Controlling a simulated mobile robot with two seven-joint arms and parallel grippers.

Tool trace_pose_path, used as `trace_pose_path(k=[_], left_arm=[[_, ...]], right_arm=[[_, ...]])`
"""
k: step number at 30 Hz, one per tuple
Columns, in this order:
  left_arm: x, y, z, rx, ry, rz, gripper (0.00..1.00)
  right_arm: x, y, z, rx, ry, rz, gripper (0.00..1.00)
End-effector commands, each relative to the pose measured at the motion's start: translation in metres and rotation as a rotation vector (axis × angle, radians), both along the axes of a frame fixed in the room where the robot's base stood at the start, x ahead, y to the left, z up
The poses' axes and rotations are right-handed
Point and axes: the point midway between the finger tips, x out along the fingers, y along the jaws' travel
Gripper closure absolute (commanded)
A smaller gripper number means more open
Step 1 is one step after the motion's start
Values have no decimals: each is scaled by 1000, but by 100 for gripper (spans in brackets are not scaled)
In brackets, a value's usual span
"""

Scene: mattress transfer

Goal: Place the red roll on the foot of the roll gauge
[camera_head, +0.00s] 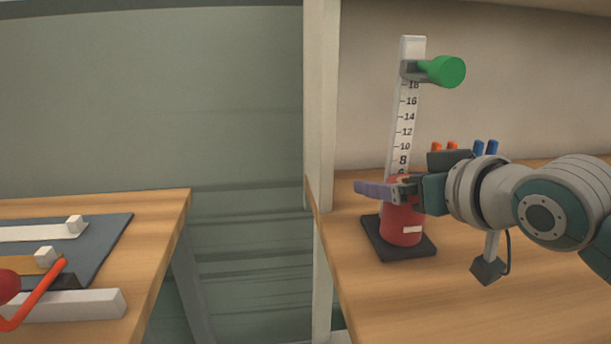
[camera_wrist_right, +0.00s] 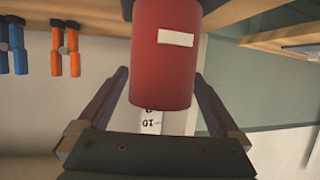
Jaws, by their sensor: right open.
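The red roll (camera_head: 402,228) stands upright on the black foot (camera_head: 426,249) of the roll gauge, in front of its white scale (camera_head: 405,110). The roll's white label faces forward. My right gripper (camera_head: 382,190) is at the roll's upper part, coming in from the right. In the right wrist view the red roll (camera_wrist_right: 165,60) is between the two open purple fingers (camera_wrist_right: 161,75), with a visible gap on each side. The gauge's green knob (camera_head: 446,71) is high above the gripper. My left gripper is out of view.
A pale post (camera_head: 320,110) rises left of the gauge. A second wooden table (camera_head: 150,225) at left carries a dark mat (camera_head: 105,245), pale strips and a red-orange handle (camera_head: 38,293). A gap separates the tables.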

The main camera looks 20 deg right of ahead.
Motion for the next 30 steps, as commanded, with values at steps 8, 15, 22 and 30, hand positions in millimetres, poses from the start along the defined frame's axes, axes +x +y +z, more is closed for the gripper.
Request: trace_pose_path(k=[8, 15, 22, 30], left_arm=[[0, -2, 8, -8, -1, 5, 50], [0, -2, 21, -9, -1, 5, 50], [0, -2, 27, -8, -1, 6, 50], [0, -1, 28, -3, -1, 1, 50]], right_arm=[[-16, 0, 10, 0, 1, 0, 0], [-64, 2, 30, -1, 2, 0, 0], [-99, 4, 43, 0, 2, 0, 0], [-111, 4, 49, 1, 0, 0, 0]])
